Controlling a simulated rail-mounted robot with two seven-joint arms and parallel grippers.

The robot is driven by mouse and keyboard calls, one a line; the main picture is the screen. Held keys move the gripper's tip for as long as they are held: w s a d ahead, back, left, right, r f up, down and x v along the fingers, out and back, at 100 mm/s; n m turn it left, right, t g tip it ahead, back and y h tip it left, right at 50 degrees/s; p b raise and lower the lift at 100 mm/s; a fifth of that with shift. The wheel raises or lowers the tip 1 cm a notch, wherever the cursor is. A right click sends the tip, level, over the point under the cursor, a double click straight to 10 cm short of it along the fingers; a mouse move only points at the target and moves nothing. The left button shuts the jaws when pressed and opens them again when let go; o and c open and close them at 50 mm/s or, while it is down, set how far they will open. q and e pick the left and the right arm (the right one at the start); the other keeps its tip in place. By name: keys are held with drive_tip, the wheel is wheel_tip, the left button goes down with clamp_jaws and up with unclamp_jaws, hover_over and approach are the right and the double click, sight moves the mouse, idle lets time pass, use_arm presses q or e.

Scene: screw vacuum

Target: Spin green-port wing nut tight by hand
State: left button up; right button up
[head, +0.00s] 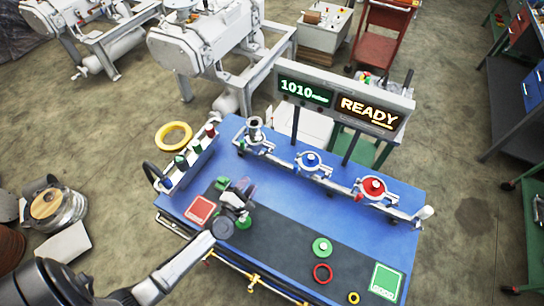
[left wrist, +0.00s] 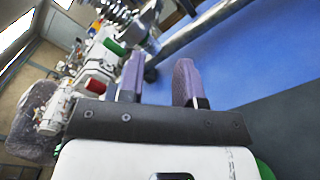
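The blue workbench (head: 290,205) carries a metal pipe manifold with a bare silver port (head: 254,132) at its left end, a blue-capped port (head: 310,160) and a red-capped port (head: 374,187). A green cap (head: 322,247) lies on the dark mat. I cannot pick out a green-port wing nut. My left gripper (head: 242,189) is above the left part of the bench, in front of and apart from the silver port. In the left wrist view its two purple fingers (left wrist: 158,82) stand apart with nothing between them. Shiny metal parts (left wrist: 128,12) show beyond them. My right gripper is out of view.
A rack with coloured handles (head: 185,160) stands at the bench's left edge. A red square (head: 200,210), a green square (head: 386,280) and a red ring (head: 322,274) lie on the bench. A display panel (head: 343,103) behind reads 1010 and READY.

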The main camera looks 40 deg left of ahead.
sight(269, 152)
use_arm(q)
drive_tip(key=w+a+n, duration=0.1)
drive_tip(key=w+a, duration=0.1)
drive_tip(key=w, duration=1.1)
drive_tip(key=shift+w+a+n, duration=0.2)
drive_tip(key=shift+w+n, duration=0.1)
drive_tip(key=shift+r, duration=0.1)
drive_tip(key=shift+c, duration=0.2)
clamp_jaws()
